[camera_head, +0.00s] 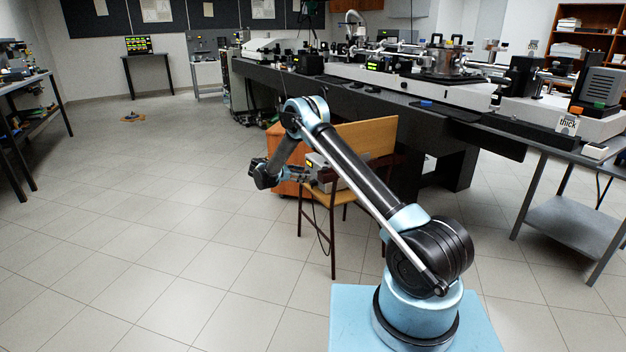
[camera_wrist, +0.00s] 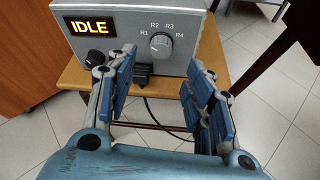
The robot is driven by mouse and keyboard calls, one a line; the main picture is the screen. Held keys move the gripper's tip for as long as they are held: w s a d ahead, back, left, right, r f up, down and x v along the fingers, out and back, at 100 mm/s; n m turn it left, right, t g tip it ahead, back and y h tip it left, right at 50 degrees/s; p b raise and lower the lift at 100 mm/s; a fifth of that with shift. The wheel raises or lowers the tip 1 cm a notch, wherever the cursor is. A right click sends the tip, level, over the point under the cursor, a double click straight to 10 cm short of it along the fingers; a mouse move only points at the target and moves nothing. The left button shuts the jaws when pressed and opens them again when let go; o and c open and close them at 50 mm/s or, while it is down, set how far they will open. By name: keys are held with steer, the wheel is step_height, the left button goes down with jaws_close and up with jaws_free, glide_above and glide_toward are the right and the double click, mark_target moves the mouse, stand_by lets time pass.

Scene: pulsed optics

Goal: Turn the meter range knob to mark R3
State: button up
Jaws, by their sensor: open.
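The meter (camera_wrist: 205,22) is a grey box with a lit yellow "IDLE" display, standing on a wooden chair seat (camera_wrist: 172,90). Its silver range knob (camera_wrist: 161,46) is on the front panel, with marks R1, R2, R3 and R4 around its upper side. The knob's pointer is too small to read for certain. A smaller black knob (camera_wrist: 96,57) sits below the display. My gripper (camera_wrist: 158,85) is open and empty, its blue-padded fingers spread left and right below the range knob, apart from it. The meter also shows in the head view (camera_head: 328,172), partly behind my arm.
A black plug with a cable (camera_wrist: 143,74) sticks out below the range knob. A long dark optics bench (camera_head: 345,92) stands behind the chair. A grey side table (camera_head: 575,213) is at right.

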mark_target(315, 176)
steer(key=x, duration=0.7)
steer(key=shift+w+d+f, duration=0.15)
steer(key=shift+w+d, duration=0.05)
steer(key=shift+d, duration=0.15)
steer(key=shift+c, duration=0.6)
steer(key=c, duration=0.9)
